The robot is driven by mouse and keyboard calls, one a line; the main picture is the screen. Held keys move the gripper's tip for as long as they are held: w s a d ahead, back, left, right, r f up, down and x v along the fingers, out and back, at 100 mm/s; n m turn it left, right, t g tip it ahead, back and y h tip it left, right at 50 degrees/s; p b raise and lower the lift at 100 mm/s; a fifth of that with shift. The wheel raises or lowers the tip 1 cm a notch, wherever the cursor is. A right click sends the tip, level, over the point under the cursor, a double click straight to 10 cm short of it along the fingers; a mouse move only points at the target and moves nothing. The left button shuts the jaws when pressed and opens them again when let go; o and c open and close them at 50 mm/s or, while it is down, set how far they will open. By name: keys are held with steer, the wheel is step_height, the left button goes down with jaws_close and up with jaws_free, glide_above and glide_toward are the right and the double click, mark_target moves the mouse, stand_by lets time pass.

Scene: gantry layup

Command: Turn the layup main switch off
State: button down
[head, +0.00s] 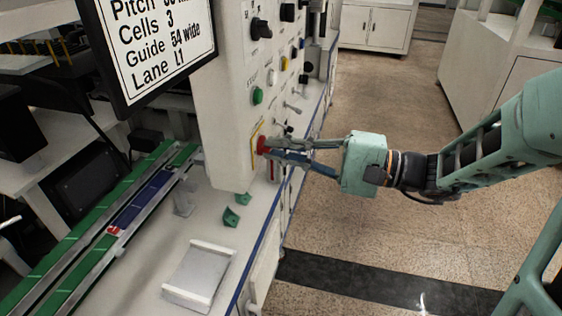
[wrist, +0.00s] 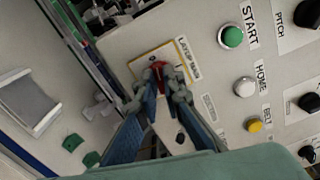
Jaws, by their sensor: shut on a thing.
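The layup main switch is a red rotary handle (wrist: 158,70) on a yellow-bordered white plate (wrist: 148,58) with a label that reads like "LAYUP MAIN" in the wrist view. In the head view the red handle (head: 262,145) sits low on the front of the white control panel (head: 225,120). My gripper (head: 268,148) reaches in from the right and is shut on the red handle. In the wrist view my gripper's fingertips (wrist: 158,82) stand on both sides of it. The fingers hide part of the handle, and its exact angle is hard to tell.
A green START button (wrist: 231,37), a white HOME button (wrist: 244,87), a yellow button (wrist: 254,125) and black knobs (wrist: 308,14) are on the same panel. A sign (head: 150,40) hangs at upper left. A white tray (head: 200,275) lies on the bench. Floor at right is open.

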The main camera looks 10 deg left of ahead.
steer(key=shift+f+n+b, duration=0.15)
steer(key=shift+n+b, duration=0.95)
steer(key=shift+b, duration=0.05)
steer(key=c, duration=2.1)
jaws_free()
steer(key=d, duration=0.8)
steer(key=s+d, duration=0.1)
steer(key=d, duration=0.3)
